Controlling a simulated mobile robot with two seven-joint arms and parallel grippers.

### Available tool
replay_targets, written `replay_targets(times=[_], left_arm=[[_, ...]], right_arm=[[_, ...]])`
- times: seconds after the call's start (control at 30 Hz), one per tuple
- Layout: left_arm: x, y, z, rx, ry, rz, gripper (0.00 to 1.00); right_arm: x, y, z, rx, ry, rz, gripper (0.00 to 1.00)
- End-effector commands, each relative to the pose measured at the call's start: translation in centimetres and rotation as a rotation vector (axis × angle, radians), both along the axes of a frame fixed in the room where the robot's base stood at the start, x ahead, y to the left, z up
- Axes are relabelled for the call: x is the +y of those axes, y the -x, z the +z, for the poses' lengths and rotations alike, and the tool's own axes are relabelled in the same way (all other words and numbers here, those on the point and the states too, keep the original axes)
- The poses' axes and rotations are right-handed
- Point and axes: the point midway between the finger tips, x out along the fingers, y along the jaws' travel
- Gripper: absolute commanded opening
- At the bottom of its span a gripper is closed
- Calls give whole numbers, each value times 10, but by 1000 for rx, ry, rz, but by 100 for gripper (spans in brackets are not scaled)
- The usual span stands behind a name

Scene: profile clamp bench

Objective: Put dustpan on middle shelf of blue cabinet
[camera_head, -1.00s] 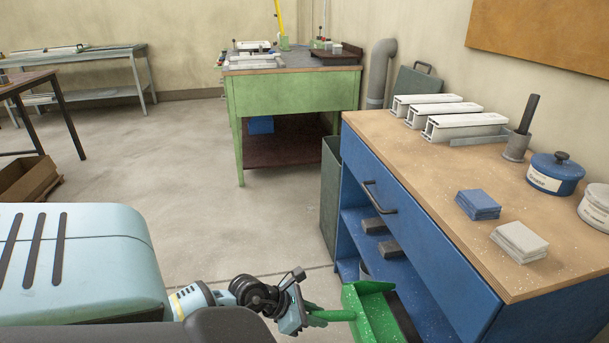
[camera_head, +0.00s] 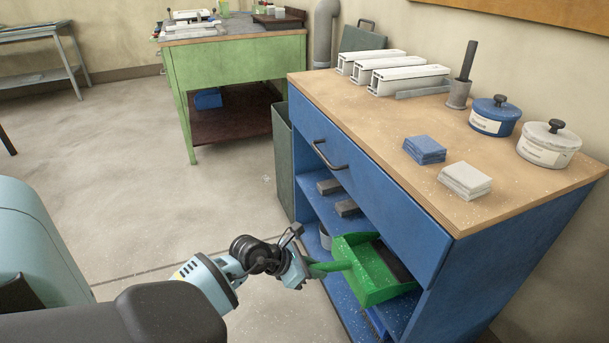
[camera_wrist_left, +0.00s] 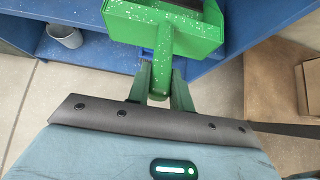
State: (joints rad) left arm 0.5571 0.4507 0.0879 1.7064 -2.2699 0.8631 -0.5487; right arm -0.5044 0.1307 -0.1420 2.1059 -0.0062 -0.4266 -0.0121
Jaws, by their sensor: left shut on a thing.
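The green dustpan (camera_head: 365,268), speckled with white, is at the open front of the blue cabinet (camera_head: 399,213), its pan in front of or partly inside the shelf opening. I cannot tell whether it touches a shelf. My left gripper (camera_head: 306,270) is shut on the dustpan's handle. In the left wrist view the gripper (camera_wrist_left: 160,88) has the handle between its fingers, and the dustpan (camera_wrist_left: 165,33) reaches forward against the blue shelves. The shelf surface right under the pan is partly hidden. My right gripper is not in view.
Dark blocks (camera_head: 346,208) lie on a cabinet shelf. A grey cup (camera_wrist_left: 65,36) stands on a shelf left of the dustpan. The drawer handle (camera_head: 325,157) sticks out above the opening. A dark green bin (camera_head: 282,160) stands beside the cabinet. The floor in front is clear.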

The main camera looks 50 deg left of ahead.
Motion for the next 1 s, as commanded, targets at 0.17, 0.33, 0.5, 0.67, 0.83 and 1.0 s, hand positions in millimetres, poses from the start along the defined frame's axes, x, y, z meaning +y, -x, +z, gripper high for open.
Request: replay_targets(times=[0.17, 0.33, 0.5, 0.67, 0.83, 1.0], left_arm=[[-7, -18, 0, -9, 2, 0, 0], [-13, -33, -1, -8, 2, 2, 0], [-18, -45, -13, -6, 1, 0, 0], [-22, -56, -23, -6, 1, 0, 0], [-27, -67, -32, -7, 1, 1, 0], [-30, -75, -38, -7, 1, 1, 0]], right_arm=[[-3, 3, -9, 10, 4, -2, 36], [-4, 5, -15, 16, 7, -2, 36], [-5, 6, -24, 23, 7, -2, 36], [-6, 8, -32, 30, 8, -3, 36], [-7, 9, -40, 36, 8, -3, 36], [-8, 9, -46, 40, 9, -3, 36]])
